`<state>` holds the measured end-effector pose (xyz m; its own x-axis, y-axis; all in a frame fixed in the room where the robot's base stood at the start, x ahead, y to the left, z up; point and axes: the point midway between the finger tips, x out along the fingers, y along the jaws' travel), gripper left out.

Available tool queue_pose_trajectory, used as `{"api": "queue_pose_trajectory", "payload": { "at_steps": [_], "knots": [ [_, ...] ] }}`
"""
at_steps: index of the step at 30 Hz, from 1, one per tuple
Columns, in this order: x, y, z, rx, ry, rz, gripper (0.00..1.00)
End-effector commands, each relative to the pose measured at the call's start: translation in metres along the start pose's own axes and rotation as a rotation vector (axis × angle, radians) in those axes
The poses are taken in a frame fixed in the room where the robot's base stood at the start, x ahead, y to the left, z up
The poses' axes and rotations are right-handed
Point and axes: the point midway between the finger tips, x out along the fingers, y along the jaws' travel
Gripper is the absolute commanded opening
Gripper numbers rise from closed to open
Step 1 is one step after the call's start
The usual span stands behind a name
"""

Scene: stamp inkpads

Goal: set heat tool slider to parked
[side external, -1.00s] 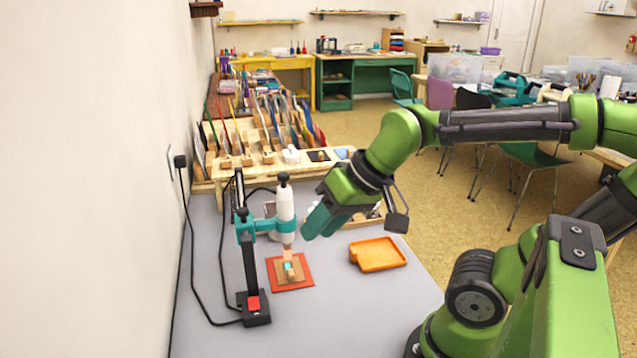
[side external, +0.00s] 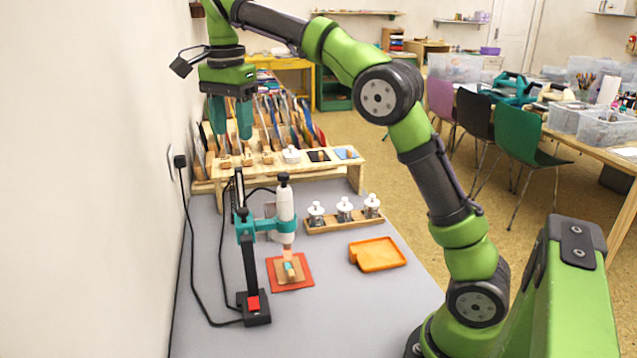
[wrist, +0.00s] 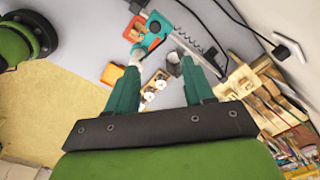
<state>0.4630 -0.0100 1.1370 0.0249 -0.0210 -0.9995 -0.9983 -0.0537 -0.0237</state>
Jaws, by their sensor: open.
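The heat tool (side external: 285,213) is a white and teal body held by a teal clamp on a black upright stand (side external: 250,265). The stand has a red block at its base. The tool points down above a small stamp block on a red mat (side external: 290,272). My gripper (side external: 230,138) is open and empty, pointing down, well above the table and behind the stand. In the wrist view the teal fingers (wrist: 158,90) are apart, with the heat tool (wrist: 133,62) beyond them. I cannot make out the slider's position.
An orange tray (side external: 377,254) lies right of the mat. A wooden rack with several white-lidded jars (side external: 344,208) stands behind it. A wooden shelf with stamps and inkpads (side external: 290,165) is at the back. A black cord (side external: 196,280) runs along the left wall. The front table is clear.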

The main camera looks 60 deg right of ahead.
Motion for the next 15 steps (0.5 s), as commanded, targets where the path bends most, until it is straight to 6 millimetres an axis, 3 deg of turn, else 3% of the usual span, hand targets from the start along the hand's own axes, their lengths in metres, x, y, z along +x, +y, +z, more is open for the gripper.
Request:
{"api": "queue_pose_trajectory", "payload": {
  "at_steps": [8,15],
  "knots": [
    [0.015,0.006,0.004,0.056,-0.02,0.03,0.53],
    [0.057,0.007,0.005,0.055,-0.022,0.029,0.53]
  ]
}}
